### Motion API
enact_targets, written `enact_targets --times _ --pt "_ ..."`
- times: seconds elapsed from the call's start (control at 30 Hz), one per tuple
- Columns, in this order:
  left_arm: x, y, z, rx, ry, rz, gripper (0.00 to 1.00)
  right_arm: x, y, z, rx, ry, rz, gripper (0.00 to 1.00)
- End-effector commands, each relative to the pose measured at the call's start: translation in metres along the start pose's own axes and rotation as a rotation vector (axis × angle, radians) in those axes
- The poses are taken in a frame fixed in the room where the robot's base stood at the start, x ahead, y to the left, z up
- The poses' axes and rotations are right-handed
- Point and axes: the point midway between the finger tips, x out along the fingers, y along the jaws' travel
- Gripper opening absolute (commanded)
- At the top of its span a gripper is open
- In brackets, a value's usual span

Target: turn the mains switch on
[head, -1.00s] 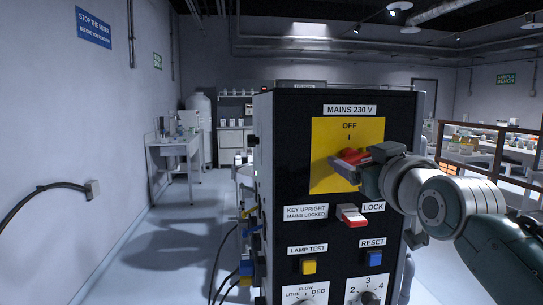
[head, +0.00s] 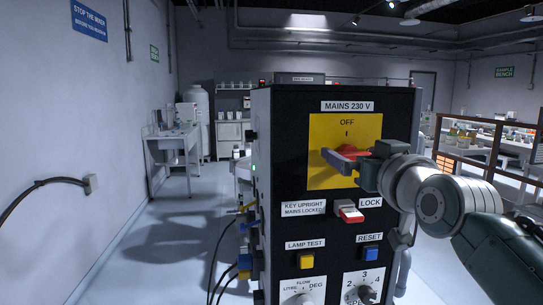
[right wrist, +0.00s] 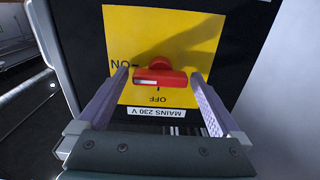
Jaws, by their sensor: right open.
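The mains switch is a red handle (head: 350,152) on a yellow plate (head: 320,178) marked OFF at the top, under a MAINS 230 V label. In the right wrist view, turned upside down, the red handle (right wrist: 160,77) lies crosswise, with the ON mark to its left and the OFF mark below it. My right gripper (right wrist: 160,75) is open, with one finger on each side of the handle and visible gaps between. In the head view my right gripper (head: 345,160) partly covers the handle and the plate's right side. My left gripper is out of view.
Below the plate are a red lock key (head: 350,214), a yellow lamp test button (head: 306,261), a blue reset button (head: 370,254) and dials. Cables hang at the cabinet's left side. The floor to the left is clear.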

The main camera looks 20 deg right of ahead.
Motion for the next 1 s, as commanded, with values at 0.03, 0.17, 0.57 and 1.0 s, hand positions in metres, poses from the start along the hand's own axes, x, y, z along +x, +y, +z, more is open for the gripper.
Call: enact_targets --times 0.03,0.17,0.57,1.0 --pt "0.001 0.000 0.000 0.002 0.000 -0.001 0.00 -0.004 0.000 0.001 0.000 -0.001 0.000 1.00" --pt "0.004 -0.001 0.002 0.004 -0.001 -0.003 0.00 -0.019 0.000 0.002 0.000 -0.001 0.000 1.00" --pt "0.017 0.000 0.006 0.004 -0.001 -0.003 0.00 -0.084 0.000 0.003 0.001 -0.002 0.001 1.00" --pt "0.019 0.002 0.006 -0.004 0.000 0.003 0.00 -0.097 0.000 0.000 0.002 -0.001 0.000 1.00"
